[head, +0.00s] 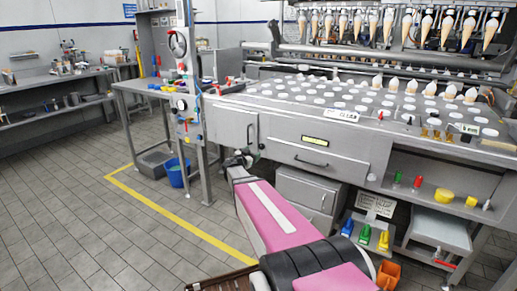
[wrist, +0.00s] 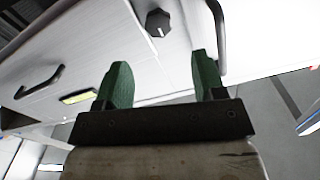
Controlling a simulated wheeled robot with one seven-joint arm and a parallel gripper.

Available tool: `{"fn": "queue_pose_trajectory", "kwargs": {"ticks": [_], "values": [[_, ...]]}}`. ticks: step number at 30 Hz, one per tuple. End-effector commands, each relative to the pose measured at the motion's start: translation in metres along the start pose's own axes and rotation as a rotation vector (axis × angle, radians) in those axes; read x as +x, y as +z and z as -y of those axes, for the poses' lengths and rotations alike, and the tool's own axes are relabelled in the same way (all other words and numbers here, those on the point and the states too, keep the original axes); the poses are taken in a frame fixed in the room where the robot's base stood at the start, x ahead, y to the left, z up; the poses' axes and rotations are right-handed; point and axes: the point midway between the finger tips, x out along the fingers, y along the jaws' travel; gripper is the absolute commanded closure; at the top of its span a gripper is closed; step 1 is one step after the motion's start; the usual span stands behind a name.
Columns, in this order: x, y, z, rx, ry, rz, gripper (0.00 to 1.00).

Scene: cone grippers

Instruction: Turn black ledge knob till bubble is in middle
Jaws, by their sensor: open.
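The black knob (wrist: 158,22) with a pale pointer mark sits on the white-grey machine front, at the top middle of the wrist view. My gripper (wrist: 160,78) is open, with two green fingertips apart and nothing between them. The knob lies beyond the fingertips, roughly in line with the gap, and they do not appear to touch it. A yellow-green level strip (wrist: 78,97) is left of the fingers; in the head view this strip (head: 315,141) is on the machine front. The bubble is too small to make out. In the head view my gripper (head: 243,157) is close to the front panel.
A bar handle (wrist: 38,84) is left of the strip, and another bar handle (wrist: 217,35) stands just right of the knob. Below the machine are a grey cabinet (head: 308,192) and coloured bottles. A blue bucket (head: 176,172) stands left.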

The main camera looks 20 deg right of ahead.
Motion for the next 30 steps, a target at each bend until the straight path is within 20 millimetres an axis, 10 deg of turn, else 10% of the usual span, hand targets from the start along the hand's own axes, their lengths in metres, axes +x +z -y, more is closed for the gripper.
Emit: {"fn": "queue_pose_trajectory", "kwargs": {"ticks": [12, 26, 30], "values": [[0.068, 0.001, 0.001, -0.001, 0.002, 0.001, 0.37], [0.078, 0.000, -0.001, -0.001, 0.001, 0.001, 0.37], [0.078, 0.000, 0.000, -0.001, 0.001, 0.001, 0.79]]}}
